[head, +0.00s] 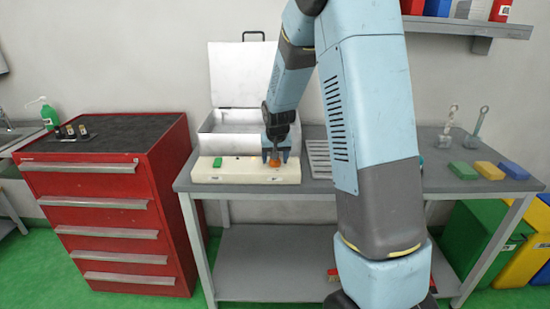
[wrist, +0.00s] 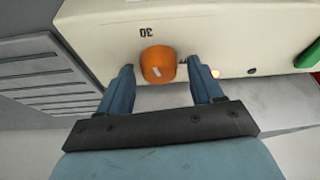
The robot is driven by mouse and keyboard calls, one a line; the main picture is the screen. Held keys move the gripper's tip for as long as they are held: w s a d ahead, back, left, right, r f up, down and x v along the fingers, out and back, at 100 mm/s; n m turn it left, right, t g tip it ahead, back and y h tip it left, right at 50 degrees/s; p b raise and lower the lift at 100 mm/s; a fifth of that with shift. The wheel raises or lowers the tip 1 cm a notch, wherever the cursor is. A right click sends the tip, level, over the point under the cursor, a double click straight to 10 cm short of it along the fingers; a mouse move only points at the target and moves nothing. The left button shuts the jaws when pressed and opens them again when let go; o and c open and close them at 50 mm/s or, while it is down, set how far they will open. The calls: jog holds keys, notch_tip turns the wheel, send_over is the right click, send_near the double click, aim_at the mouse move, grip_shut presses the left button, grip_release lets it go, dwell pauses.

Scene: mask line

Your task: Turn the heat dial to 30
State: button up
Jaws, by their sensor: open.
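The heat dial (wrist: 158,64) is an orange knob with a short pale mark on its face. It sits on the top of a cream control box (head: 215,174), which also shows in the wrist view (wrist: 220,25). A printed 30 (wrist: 147,32) stands beside the dial, upside down in the wrist view. My gripper (wrist: 160,75) is open, with one blue finger on either side of the dial. I see gaps between the fingers and the knob. In the head view the dial (head: 275,160) shows partly between the fingers of my gripper (head: 275,155).
A green switch (head: 217,162) is on the box's left side. An open white case (head: 237,80) stands behind. A slotted grey tray (head: 318,158) lies to the right. Sponges (head: 488,170) lie at the bench's right. A red drawer cabinet (head: 105,190) stands left.

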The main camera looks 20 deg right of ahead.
jog(key=shift+r, duration=0.1)
jog(key=v, duration=1.3)
jog(key=shift+r, duration=0.2)
jog(key=shift+s, duration=0.15)
jog(key=s+r+n, duration=0.1)
jog(key=s+r, duration=0.3)
jog(key=s, duration=1.1)
jog(key=s+r+n+t, duration=0.1)
jog(key=s+r, duration=0.3)
jog(key=s, duration=1.2)
jog(key=shift+s+a+r+y, duration=0.2)
jog(key=shift+a+r+y, duration=0.05)
jog(key=shift+a+y, duration=0.15)
jog(key=shift+c, duration=0.5)
